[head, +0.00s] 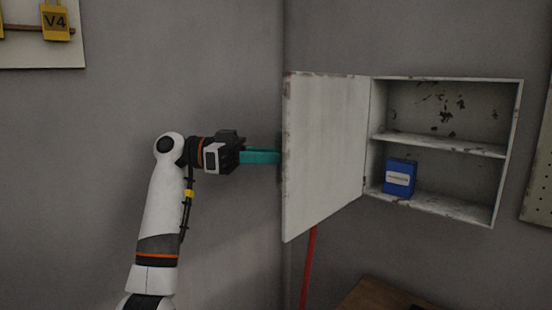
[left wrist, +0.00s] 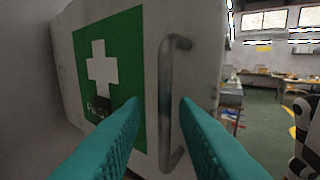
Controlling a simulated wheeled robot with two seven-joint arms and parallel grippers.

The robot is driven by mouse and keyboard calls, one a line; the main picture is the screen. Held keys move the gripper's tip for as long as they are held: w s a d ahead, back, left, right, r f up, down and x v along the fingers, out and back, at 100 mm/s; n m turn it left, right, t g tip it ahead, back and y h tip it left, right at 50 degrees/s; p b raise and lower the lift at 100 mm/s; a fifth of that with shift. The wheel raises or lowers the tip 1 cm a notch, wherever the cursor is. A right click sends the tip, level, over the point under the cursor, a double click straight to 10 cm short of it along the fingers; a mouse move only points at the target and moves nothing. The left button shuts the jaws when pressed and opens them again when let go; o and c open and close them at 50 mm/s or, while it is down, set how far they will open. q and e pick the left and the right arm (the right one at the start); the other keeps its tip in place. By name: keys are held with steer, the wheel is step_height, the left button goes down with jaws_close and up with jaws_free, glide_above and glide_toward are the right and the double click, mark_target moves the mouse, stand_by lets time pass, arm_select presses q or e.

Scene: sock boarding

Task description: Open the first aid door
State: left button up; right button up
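The first aid door (head: 322,150) stands wide open in the head view, swung out to the left of its white cabinet (head: 447,146). Its outer face, with a green panel and white cross (left wrist: 102,68), shows in the left wrist view. A grey bar handle (left wrist: 168,100) stands upright on that face. My left gripper (head: 278,157) reaches the door's left edge, its teal fingertips partly hidden behind the door. In the left wrist view its fingers (left wrist: 160,110) are apart, one on each side of the handle, with visible gaps. My right gripper is not in view.
A blue box (head: 399,178) stands on the cabinet's lower shelf. A red pole (head: 308,268) is below the door, and a wooden surface (head: 372,293) is at the bottom.

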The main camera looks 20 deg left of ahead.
arm_select(q)
steer(key=b+v, duration=0.1)
steer(key=v, duration=0.9)
steer(key=shift+a, duration=0.1)
